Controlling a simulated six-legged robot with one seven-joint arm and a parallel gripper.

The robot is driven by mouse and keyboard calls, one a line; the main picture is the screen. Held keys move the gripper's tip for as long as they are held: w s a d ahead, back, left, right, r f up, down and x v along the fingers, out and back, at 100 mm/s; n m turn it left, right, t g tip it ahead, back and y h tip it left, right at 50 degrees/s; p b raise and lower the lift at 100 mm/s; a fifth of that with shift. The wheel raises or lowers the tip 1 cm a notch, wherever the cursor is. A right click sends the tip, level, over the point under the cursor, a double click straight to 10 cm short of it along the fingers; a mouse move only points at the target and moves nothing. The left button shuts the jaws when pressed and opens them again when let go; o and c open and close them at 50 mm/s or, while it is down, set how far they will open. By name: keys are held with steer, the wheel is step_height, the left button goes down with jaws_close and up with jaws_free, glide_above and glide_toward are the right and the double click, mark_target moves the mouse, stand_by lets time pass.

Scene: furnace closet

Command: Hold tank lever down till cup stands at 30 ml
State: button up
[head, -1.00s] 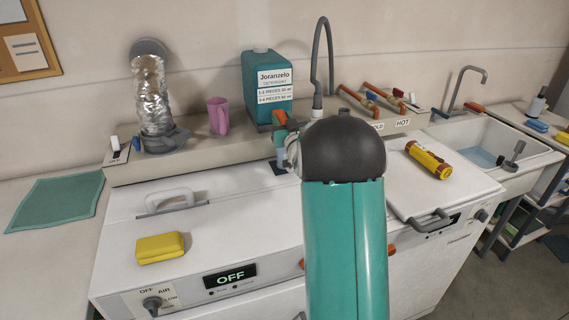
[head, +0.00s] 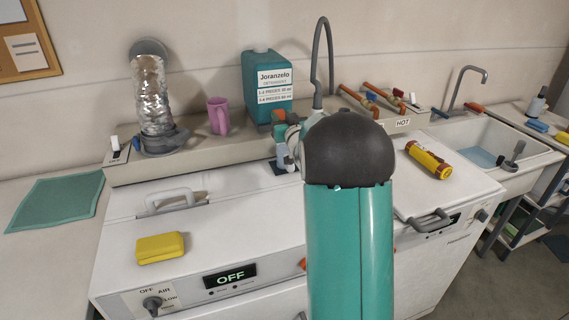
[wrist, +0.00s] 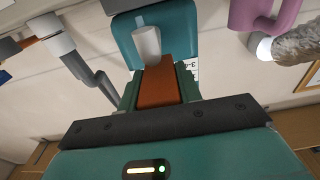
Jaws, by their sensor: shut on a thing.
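The teal detergent tank (head: 257,65) stands on the ledge behind the machine, its label facing me; it also shows in the wrist view (wrist: 183,35). Its orange lever (wrist: 160,85) lies between the fingers of my gripper (wrist: 158,82), which is shut on it. A pale spout-like piece (wrist: 147,44) shows beside the lever. In the head view my gripper (head: 282,128) is at the tank's lower front, partly hidden by my arm. A small bluish cup (head: 281,153) stands below it on a dark patch. Its liquid level is too small to read.
A pink mug (head: 218,116) and a foil duct (head: 151,95) stand left of the tank. A grey hose tap (head: 318,65) rises to its right. A yellow sponge (head: 160,248) and a yellow-red bottle (head: 429,160) lie on the white tops. The display reads OFF.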

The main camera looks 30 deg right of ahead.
steer(key=o, duration=0.7)
steer(key=shift+w+a+r, duration=0.1)
steer(key=shift+a+r, duration=0.05)
steer(key=shift+r, duration=0.05)
steer(key=o, duration=0.4)
steer(key=shift+w+f, duration=0.1)
steer(key=shift+f, duration=0.05)
steer(key=shift+s, duration=0.75)
steer(key=v, duration=1.2)
steer(key=shift+s+a+r, duration=0.15)
steer(key=shift+s+r, duration=0.1)
steer(key=shift+s, duration=0.05)
